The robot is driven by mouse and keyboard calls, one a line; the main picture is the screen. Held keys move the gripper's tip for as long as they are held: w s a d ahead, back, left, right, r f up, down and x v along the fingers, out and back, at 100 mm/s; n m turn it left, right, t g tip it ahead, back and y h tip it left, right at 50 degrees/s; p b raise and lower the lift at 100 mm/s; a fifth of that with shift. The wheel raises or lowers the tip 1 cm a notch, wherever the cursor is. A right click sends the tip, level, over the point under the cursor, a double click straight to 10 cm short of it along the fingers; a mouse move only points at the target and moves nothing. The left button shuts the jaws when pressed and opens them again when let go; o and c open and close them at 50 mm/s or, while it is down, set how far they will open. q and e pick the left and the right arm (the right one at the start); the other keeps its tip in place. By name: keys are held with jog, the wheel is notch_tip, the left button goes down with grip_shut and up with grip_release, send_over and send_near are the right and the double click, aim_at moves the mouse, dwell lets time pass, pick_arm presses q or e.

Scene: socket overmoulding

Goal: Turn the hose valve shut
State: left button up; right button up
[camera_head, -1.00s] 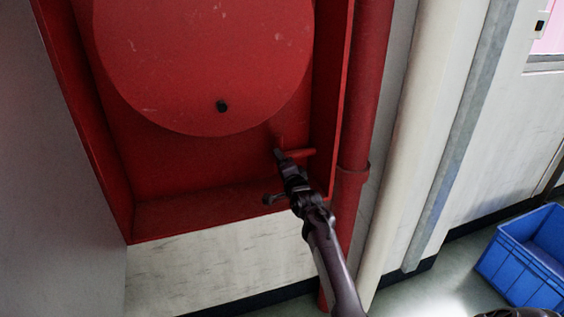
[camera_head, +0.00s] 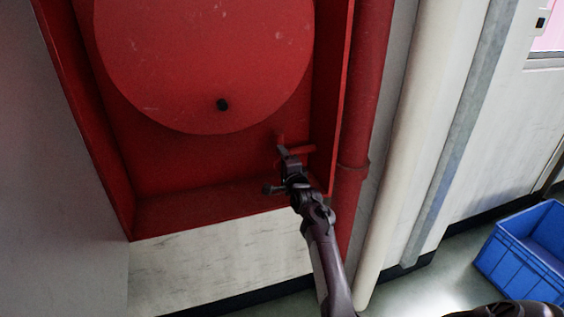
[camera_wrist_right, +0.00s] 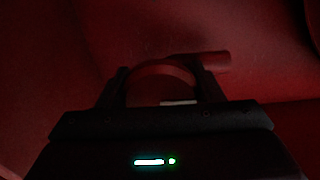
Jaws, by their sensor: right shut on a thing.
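The hose valve is a small red fitting low in the right corner of the red hose cabinet, with a short red pipe (camera_head: 300,151) beside it. My right gripper (camera_head: 284,153) reaches it from below and is shut on it. In the right wrist view a curved red part of the valve (camera_wrist_right: 162,70) lies between the two dark fingers (camera_wrist_right: 162,88), with a red stub to its right. The picture is dark there, so how far the valve is turned cannot be told. My left gripper is not in view.
The cabinet's right wall (camera_head: 337,90) and a red vertical pipe (camera_head: 366,80) stand close to my right arm. A blue crate (camera_head: 525,255) sits on the floor at right.

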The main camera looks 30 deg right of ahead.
jog(key=o, duration=1)
jog(key=shift+c, duration=0.2)
jog(key=v, duration=0.7)
jog(key=shift+s+b, duration=0.35)
jog(key=shift+s, duration=0.05)
jog(key=shift+a, duration=0.1)
